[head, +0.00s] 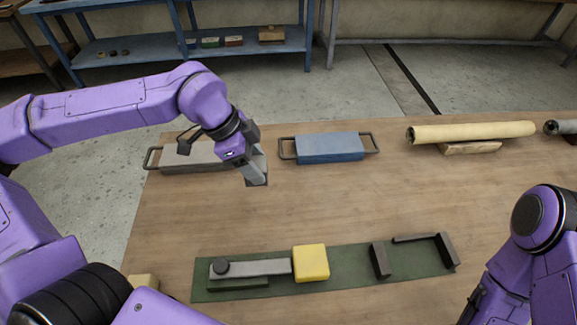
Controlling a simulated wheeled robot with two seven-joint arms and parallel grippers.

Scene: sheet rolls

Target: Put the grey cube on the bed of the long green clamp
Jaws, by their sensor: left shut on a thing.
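The long green clamp (350,285) lies along the front of the table. Its green plate carries a grey bar (262,267) with a dark round knob at the left. A yellow block (311,263) stands at the bar's right end. Dark upright stops (380,260) stand on the plate's right part. My left gripper (256,168) is above the table behind the clamp, shut on a grey block that looks like the grey cube (257,178); the gripper partly hides it. My right arm is at the right edge; a dark part, perhaps its gripper (472,306), shows, its jaws unclear.
A grey plate with handles (195,160) lies behind my left gripper, a blue one (330,147) to its right. A cream roll (470,132) rests on a wooden cradle (470,148). Another roll (562,127) is at the right edge. The table's middle is clear.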

